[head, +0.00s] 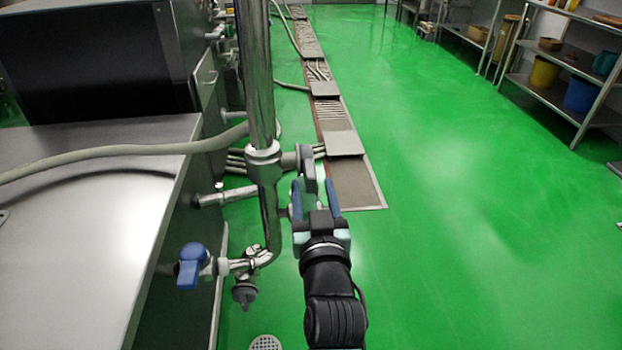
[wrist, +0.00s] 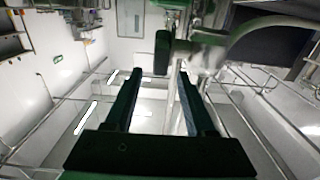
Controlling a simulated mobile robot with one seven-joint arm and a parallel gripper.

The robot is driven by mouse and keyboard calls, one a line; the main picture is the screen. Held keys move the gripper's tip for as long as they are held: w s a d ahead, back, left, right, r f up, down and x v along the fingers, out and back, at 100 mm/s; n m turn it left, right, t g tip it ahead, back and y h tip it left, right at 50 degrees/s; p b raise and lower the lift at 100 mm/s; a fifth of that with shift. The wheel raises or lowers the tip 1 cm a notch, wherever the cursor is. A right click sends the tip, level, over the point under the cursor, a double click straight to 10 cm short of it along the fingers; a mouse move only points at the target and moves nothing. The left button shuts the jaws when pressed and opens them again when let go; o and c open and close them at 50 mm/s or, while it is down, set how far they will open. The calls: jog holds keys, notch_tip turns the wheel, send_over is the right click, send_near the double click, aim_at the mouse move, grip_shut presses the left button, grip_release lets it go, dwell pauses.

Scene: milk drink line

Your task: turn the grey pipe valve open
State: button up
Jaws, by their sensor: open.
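The grey pipe valve (head: 308,170) is a flat grey handle on the right side of the upright steel pipe, hanging down from its stub. In the wrist view the handle (wrist: 162,52) looks dark and sits just past the fingertips, between their lines. My gripper (head: 314,193) is open and comes up to the handle from the near side. Its two fingers also show in the wrist view (wrist: 159,75), with nothing held. The handle's lower end is near the fingertips; I cannot tell whether it is between them or touches one.
A blue-handled valve (head: 192,267) sits lower left on the same pipework. A steel counter (head: 95,200) stands at the left, with a pale hose (head: 130,150) across it. A floor drain channel (head: 355,187) runs behind. The green floor (head: 480,240) at the right is clear, up to shelves (head: 560,90).

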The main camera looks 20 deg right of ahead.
aim_at(312, 181)
jog(key=shift+b+x, duration=0.35)
jog(key=shift+x, duration=1.65)
grip_shut()
